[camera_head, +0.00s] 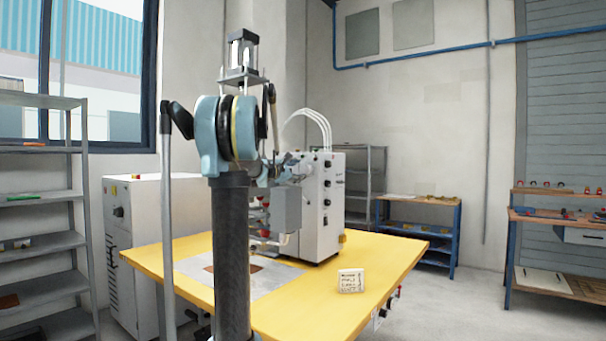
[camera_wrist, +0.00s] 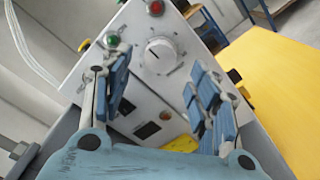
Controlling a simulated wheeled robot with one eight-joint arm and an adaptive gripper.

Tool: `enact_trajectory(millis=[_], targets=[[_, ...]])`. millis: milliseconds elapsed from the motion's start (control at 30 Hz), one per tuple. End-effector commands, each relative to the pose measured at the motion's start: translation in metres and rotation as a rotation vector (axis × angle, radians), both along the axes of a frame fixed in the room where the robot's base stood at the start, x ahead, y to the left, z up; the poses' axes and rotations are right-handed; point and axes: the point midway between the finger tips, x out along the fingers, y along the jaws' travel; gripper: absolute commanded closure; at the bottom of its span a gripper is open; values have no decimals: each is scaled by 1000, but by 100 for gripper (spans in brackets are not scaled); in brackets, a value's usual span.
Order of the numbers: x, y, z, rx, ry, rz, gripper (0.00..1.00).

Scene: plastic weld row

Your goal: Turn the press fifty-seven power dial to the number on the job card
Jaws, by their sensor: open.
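The power dial (camera_wrist: 159,56) is a round white knob with a marked ring, on the white control face of the press (camera_wrist: 135,25). Its numbers are too small to read. In the wrist view my gripper (camera_wrist: 160,68) is open, with one blue-padded finger on each side of the dial and nothing held. I cannot tell whether a finger touches it. In the head view the press's white control box (camera_head: 322,205) stands on the yellow table, and my arm partly hides the gripper there. A small white job card (camera_head: 351,281) stands on the table; its writing is not legible.
A green button (camera_wrist: 112,39) and a red button (camera_wrist: 157,7) sit near the dial. The yellow table (camera_head: 385,262) is clear around the card. White hoses (camera_head: 312,116) arch above the box. Shelves (camera_head: 40,200) stand left, blue workbenches (camera_head: 420,226) behind right.

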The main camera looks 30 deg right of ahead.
Motion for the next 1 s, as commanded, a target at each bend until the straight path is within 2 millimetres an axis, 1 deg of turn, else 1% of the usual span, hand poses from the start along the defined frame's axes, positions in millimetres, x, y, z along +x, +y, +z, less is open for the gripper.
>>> enact_trajectory(millis=[33, 100, 300, 467, 733, 767, 800, 867, 900, 933, 1000], targets=[[4, -9, 0, -1, 0, -1, 45], [7, -19, 0, 0, 0, -2, 45], [16, -40, 0, -1, 0, -1, 45], [19, -46, 0, -1, 0, -1, 45], [19, -47, 0, 0, 0, 0, 45], [19, -47, 0, 0, 0, 0, 49], [19, -47, 0, 0, 0, 0, 58], [19, -47, 0, 0, 0, 0, 72], [19, -47, 0, 0, 0, 0, 81], [19, -47, 0, 0, 0, 0, 88], [19, -47, 0, 0, 0, 0, 89]])
